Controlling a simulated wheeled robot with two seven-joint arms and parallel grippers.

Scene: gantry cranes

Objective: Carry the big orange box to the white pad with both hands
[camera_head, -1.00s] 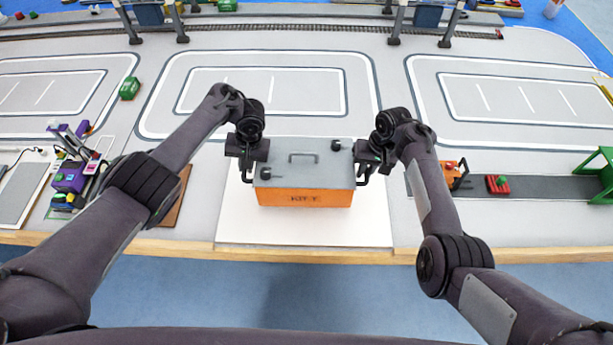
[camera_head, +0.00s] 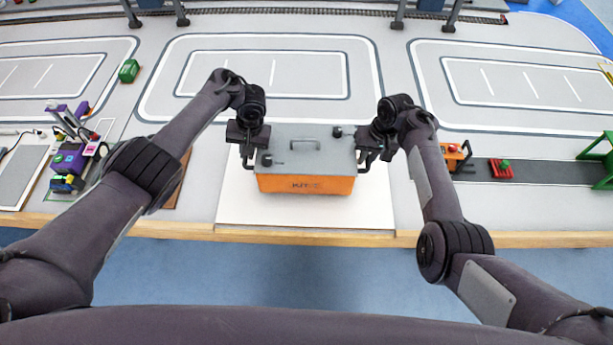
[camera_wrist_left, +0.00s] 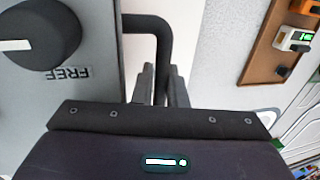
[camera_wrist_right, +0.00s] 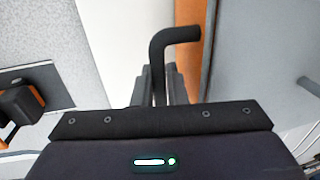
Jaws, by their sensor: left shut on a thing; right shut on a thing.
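The big orange box (camera_head: 305,184) with a grey lid sits over the white pad (camera_head: 300,212) in the head view. Whether it touches the pad or hangs just above it, I cannot tell. My left gripper (camera_head: 249,160) is shut on the black side handle at the box's left end; the handle also shows between the fingers in the left wrist view (camera_wrist_left: 158,45). My right gripper (camera_head: 364,158) is shut on the right side handle, which also shows in the right wrist view (camera_wrist_right: 160,55). The box looks about level. The pad's far part is hidden behind the box.
A purple machine (camera_head: 68,160) stands left on the table, with a brown board (camera_head: 178,185) beside the pad. The table's wooden edge (camera_head: 480,239) runs in front.

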